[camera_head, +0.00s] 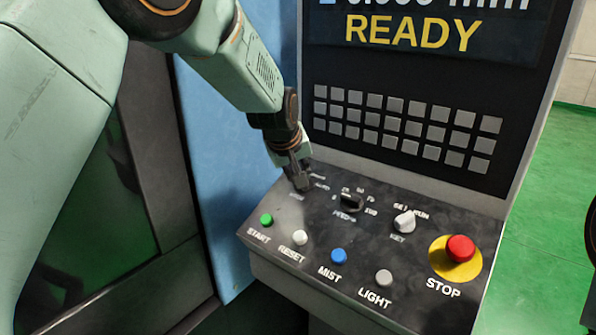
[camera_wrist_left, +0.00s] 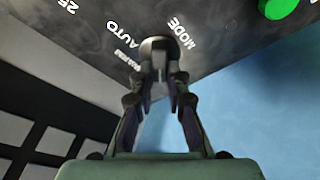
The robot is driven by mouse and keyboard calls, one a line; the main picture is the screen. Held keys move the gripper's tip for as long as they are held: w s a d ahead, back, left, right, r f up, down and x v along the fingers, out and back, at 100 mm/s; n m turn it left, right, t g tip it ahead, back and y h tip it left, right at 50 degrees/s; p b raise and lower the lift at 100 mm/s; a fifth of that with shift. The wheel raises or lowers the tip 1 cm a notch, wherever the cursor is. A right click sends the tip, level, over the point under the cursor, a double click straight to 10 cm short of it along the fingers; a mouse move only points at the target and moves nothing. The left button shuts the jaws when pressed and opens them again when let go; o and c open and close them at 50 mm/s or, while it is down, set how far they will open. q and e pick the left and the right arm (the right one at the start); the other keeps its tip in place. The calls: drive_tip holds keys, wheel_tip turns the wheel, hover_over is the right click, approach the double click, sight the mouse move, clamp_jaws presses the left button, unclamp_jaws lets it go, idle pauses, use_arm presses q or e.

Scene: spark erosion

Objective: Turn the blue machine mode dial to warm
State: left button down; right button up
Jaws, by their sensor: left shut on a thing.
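The dark mode dial (camera_wrist_left: 158,45) sits on the sloping black control panel (camera_head: 318,225), beside the labels MODE and AUTO in the left wrist view. A smaller label next to AUTO is too blurred to read. My left gripper (camera_head: 301,182) reaches down to the dial at the panel's upper left corner. In the left wrist view the fingers of my left gripper (camera_wrist_left: 160,75) are shut on the dial, one on each side. The fingers hide most of the dial in the head view, and I cannot tell which label it points at. My right gripper is not in view.
On the panel are a feed dial (camera_head: 350,202), a key switch (camera_head: 404,221), a red stop button (camera_head: 460,248) and the start (camera_head: 266,219), reset (camera_head: 300,237), mist (camera_head: 338,256) and light (camera_head: 383,278) buttons. The screen (camera_head: 430,35) above reads READY.

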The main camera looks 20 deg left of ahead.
use_arm(q)
drive_tip(key=shift+m, duration=0.5)
drive_tip(key=m+h+b, duration=0.1)
drive_tip(key=m+b, duration=0.2)
drive_tip(key=b, duration=0.1)
drive_tip(key=m+b, duration=0.4)
drive_tip(key=b, duration=0.1)
drive_tip(key=shift+w+d+f+m+h, duration=0.1)
drive_tip(key=shift+d+m+h, duration=0.1)
drive_tip(key=shift+m+h, duration=0.15)
drive_tip(key=shift+m+h+b, duration=0.25)
drive_tip(key=shift+m+b, duration=0.4)
drive_tip(key=shift+m, duration=0.2)
drive_tip(key=shift+d+m+b, duration=0.1)
drive_tip(key=shift+m+b, duration=0.55)
drive_tip(key=shift+m, duration=0.55)
drive_tip(key=shift+r+m+h+b, duration=0.2)
drive_tip(key=shift+m+h+b, duration=0.2)
drive_tip(key=shift+m, duration=0.9)
drive_tip(key=c, duration=1.3)
unclamp_jaws()
drive_tip(key=shift+s, duration=0.2)
